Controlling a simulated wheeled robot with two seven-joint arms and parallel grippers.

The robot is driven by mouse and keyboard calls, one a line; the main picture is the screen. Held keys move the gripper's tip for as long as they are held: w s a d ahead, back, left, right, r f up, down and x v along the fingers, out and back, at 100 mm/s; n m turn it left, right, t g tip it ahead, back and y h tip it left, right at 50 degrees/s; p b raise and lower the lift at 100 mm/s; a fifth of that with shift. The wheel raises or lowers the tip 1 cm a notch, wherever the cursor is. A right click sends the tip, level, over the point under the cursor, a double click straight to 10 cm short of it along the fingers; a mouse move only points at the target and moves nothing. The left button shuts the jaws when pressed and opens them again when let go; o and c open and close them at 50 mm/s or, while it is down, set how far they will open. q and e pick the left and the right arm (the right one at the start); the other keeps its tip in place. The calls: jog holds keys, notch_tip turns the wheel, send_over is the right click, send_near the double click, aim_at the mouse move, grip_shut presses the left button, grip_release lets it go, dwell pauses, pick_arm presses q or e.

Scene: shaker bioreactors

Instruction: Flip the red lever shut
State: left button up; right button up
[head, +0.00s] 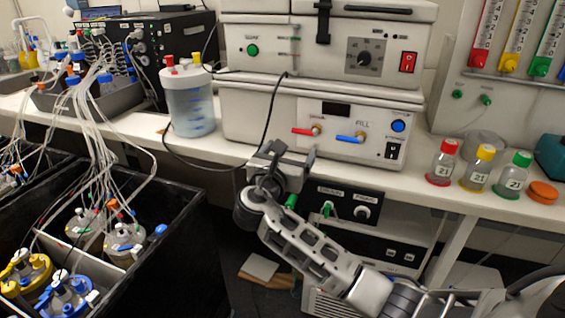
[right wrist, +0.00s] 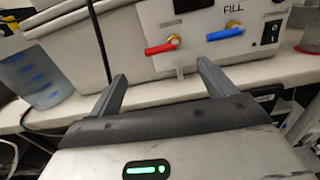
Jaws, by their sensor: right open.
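The red lever (head: 304,132) is on the front of the lower white machine (head: 262,122), left of the blue lever (head: 350,138). In the head view it lies about level, its handle pointing left from a brass valve. The right wrist view also shows the red lever (right wrist: 161,48), with the blue lever (right wrist: 225,34) to its right. My right gripper (head: 285,150) is open and empty, in front of and below the red lever, not touching it. In the right wrist view its two fingers (right wrist: 160,85) are spread wide, with the lever beyond and between them. My left gripper is not in view.
A clear container of bluish liquid (head: 190,108) stands left of the machine, and a dark cable hangs between them. Small bottles with red (head: 442,162), yellow and green caps stand right on the white bench (head: 400,180). A black bin (head: 165,240) with tubed bottles is at left.

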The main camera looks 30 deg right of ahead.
jog(key=shift+v, duration=2.25)
jog(key=s+a+f+m+y, duration=0.4)
jog(key=s+f+y, duration=0.1)
jog(key=f, duration=0.5)
jog(key=s+a+f+m+y, duration=0.3)
jog(key=s+a+f+y, duration=0.15)
jog(key=f, duration=0.55)
jog(key=s+a+f+m+y, duration=0.2)
jog(key=s+m+y, duration=0.1)
jog(key=s+m, duration=0.4)
jog(key=s+a+f+m+g+y, duration=0.1)
jog(key=s+a+f+m+y, duration=0.2)
jog(key=s+m, duration=0.4)
jog(key=shift+s+a+m+y, duration=0.35)
jog(key=shift+m+y, duration=0.3)
jog(key=shift+m, duration=0.45)
